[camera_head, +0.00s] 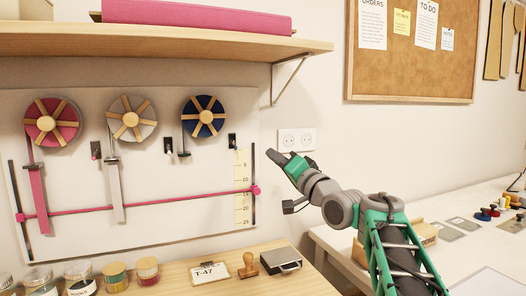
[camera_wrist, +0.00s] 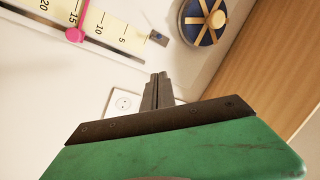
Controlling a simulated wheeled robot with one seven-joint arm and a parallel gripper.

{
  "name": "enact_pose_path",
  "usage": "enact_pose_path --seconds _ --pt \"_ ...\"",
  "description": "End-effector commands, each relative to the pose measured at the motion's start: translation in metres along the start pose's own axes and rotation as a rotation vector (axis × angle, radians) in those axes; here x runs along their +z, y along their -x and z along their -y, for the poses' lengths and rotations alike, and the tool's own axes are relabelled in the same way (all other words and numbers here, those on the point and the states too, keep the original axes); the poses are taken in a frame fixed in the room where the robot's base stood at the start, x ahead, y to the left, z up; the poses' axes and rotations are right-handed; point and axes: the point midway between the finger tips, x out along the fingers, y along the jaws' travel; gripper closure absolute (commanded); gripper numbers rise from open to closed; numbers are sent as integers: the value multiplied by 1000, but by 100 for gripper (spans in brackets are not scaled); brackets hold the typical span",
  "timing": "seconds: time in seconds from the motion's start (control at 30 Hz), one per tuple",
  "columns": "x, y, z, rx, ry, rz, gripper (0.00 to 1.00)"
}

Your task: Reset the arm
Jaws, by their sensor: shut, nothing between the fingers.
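My gripper (camera_head: 274,156) is at the end of my green and grey arm, raised in front of the wall, just left of the wall socket in the head view. In the wrist view my gripper (camera_wrist: 160,77) has its two dark fingers together, with nothing between them. The fingers overlap part of the white socket in that view. The gripper appears apart from the ribbon board and the shelf.
A ribbon board (camera_head: 140,230) with pink, white and blue reels hangs left. A wooden shelf (camera_head: 180,43) juts out above. A wooden counter (camera_head: 225,277) holds jars, a T-47 card, a stamp and an ink pad. A white table (camera_head: 450,215) stands right. A corkboard (camera_head: 415,60) hangs above it.

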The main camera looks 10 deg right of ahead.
Motion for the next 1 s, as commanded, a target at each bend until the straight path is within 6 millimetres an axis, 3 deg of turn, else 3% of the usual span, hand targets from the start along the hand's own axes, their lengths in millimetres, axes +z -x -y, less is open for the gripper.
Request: enact_pose_path --seconds 0.13,0.47,0.57,0.67,0.77,0.8,0.9,1.0 --pt "1 11 0 -1 1 0 100" --pt "2 11 1 7 4 6 100" --pt "16 9 5 93 50 63 100" --pt "59 24 3 299 160 225 100" --pt "118 83 -8 540 292 483 100" --pt "139 113 -11 616 332 587 100" --pt "179 193 -15 767 405 837 100" --pt "205 267 -12 867 443 1050 100"
